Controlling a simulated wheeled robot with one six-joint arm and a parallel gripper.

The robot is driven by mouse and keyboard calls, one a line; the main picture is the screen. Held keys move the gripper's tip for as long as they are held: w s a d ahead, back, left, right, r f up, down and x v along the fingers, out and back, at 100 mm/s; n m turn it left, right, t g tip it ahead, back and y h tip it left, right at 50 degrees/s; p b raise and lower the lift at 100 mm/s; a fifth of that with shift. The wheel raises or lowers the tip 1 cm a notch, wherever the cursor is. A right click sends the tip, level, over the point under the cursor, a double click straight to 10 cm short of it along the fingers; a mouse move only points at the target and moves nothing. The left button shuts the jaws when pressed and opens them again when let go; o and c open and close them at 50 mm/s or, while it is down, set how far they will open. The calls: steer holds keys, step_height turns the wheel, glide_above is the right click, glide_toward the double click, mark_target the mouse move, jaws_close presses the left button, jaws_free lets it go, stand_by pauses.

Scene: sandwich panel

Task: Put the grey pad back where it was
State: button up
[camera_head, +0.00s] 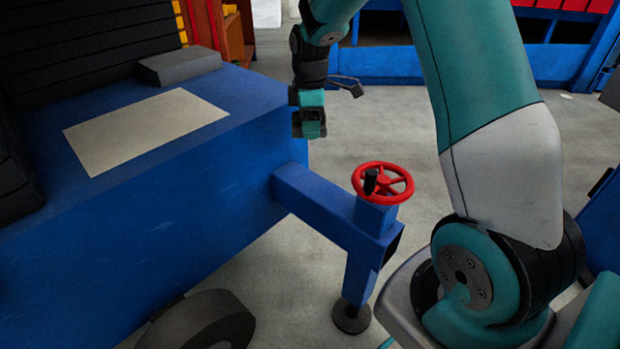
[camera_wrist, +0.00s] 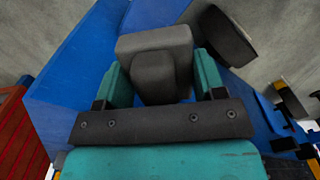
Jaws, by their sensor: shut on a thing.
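My gripper (camera_head: 309,124) hangs pointing down beside the right edge of the blue box (camera_head: 215,160), above the floor. In the wrist view the two teal fingers of my gripper (camera_wrist: 161,78) are shut on a grey pad (camera_wrist: 154,44). The pad looks like a dark grey block with a narrower rounded part between the fingers. In the head view the pad is mostly hidden by the fingers. A pale beige-grey rectangle (camera_head: 145,130) lies flat on the box top, apart from my gripper. A dark grey block (camera_head: 178,66) lies behind it.
A red handwheel (camera_head: 383,181) stands on a blue outrigger below and right of my gripper. A black ribbed part (camera_head: 80,45) covers the box's back left. A wheel (camera_head: 200,322) is below the box. Blue shelving with red bins (camera_head: 570,5) stands at the back.

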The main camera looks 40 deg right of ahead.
mark_target(310, 182)
step_height(310, 182, down, 16)
steer(key=b, duration=0.4)
steer(key=shift+r, duration=0.25)
steer(key=o, duration=0.9)
